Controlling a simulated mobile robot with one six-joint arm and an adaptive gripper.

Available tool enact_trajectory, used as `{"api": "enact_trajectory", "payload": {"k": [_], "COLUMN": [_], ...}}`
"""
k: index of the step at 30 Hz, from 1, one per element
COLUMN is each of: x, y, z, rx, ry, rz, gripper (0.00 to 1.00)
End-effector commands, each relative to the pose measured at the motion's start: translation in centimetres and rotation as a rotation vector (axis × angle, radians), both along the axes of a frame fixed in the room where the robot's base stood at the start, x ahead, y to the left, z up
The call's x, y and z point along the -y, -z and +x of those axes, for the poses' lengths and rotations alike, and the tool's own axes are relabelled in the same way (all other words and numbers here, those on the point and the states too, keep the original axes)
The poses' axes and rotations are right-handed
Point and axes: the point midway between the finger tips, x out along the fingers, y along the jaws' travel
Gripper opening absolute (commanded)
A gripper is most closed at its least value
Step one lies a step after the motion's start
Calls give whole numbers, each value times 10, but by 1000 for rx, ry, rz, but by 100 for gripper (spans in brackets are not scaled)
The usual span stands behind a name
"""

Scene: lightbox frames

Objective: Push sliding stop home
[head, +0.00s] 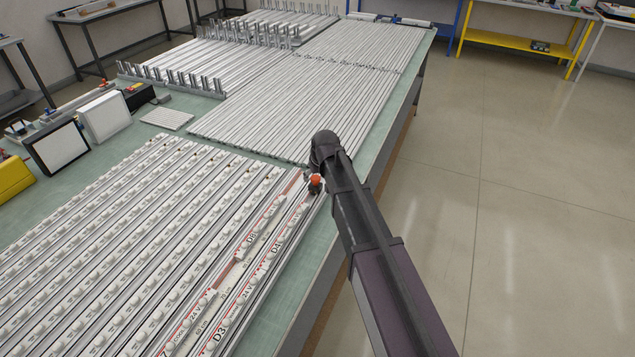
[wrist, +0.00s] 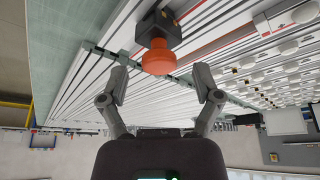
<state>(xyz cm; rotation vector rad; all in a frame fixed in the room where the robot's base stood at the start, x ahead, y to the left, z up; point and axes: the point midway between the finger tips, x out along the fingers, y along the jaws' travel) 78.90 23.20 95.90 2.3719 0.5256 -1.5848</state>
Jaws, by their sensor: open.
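The sliding stop appears as a dark block (wrist: 158,24) with a round orange knob (wrist: 159,57). In the head view the orange knob (head: 315,180) shows at the far end of the nearest rails, close to the table's right edge. My gripper (wrist: 161,76) is open and empty in the wrist view. Its two fingers stand apart to the left and right of the knob, with the knob just beyond the tips. I cannot tell whether either finger touches it. In the head view my arm hides the gripper's fingers and part of the stop's surroundings.
Long rails with white lamps and red-marked strips (head: 250,250) fill the near table. Bare silver rails (head: 300,100) lie beyond, with upright metal pegs (head: 180,75) at left. Flat white panels (head: 104,115) stand at the left. Open floor (head: 510,190) lies to the right.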

Motion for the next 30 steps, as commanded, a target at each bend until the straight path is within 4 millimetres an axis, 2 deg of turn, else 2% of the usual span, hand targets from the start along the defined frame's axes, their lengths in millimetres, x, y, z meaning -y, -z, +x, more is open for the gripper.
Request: {"api": "enact_trajectory", "payload": {"k": [4, 17, 20, 25, 26, 30], "x": [-1, -2, -2, -2, -2, -3], "y": [8, 9, 9, 9, 9, 9], "z": [3, 3, 3, 3, 3, 2], "rx": [0, 0, 0, 0, 0, 0], "ry": [0, 0, -1, -1, -1, -1], "rz": [0, 0, 0, 0, 0, 0], "gripper": [82, 82, 55, 5, 0, 0]}}
